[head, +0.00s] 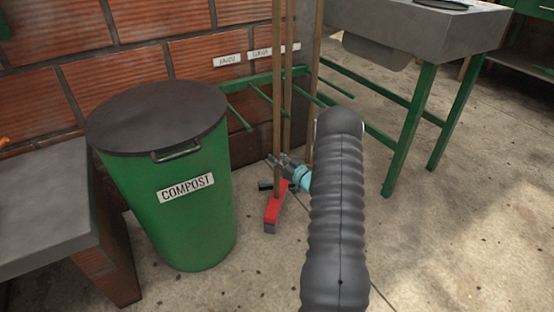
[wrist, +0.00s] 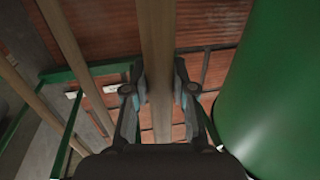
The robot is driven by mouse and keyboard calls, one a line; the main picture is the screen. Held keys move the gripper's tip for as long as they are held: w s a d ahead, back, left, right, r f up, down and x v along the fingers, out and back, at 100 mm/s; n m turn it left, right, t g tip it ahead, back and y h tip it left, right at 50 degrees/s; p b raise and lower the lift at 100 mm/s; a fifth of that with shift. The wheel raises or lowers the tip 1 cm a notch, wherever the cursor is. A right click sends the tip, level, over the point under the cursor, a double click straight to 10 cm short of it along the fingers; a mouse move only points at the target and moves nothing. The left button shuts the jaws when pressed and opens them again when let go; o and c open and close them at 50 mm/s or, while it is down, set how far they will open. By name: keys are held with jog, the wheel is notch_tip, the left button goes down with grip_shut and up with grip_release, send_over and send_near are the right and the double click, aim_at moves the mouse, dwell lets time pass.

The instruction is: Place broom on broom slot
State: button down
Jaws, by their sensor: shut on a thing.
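The broom (head: 277,95) has a long wooden handle and a red head (head: 275,208) low near the floor. It stands nearly upright beside the green compost bin. My gripper (head: 279,163) is shut on the lower handle, just above the red head. In the wrist view the handle (wrist: 157,35) passes between the two fingers of my gripper (wrist: 160,85). The broom slot appears to be part of the green rack (head: 262,80), whose prongs stick out from the wall. The handle overlaps the rack in the head view, and I cannot tell whether it is between prongs.
Two other wooden poles (head: 315,70) stand close to the right of the broom. The green compost bin (head: 190,215) with a dark lid is close on the left. Blurred labels (head: 227,60) hang on the brick wall. A grey table (head: 415,35) with green legs is at right.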

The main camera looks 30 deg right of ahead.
dwell(0.3)
jog(key=c, duration=1)
grip_release()
jog(key=shift+o, duration=0.2)
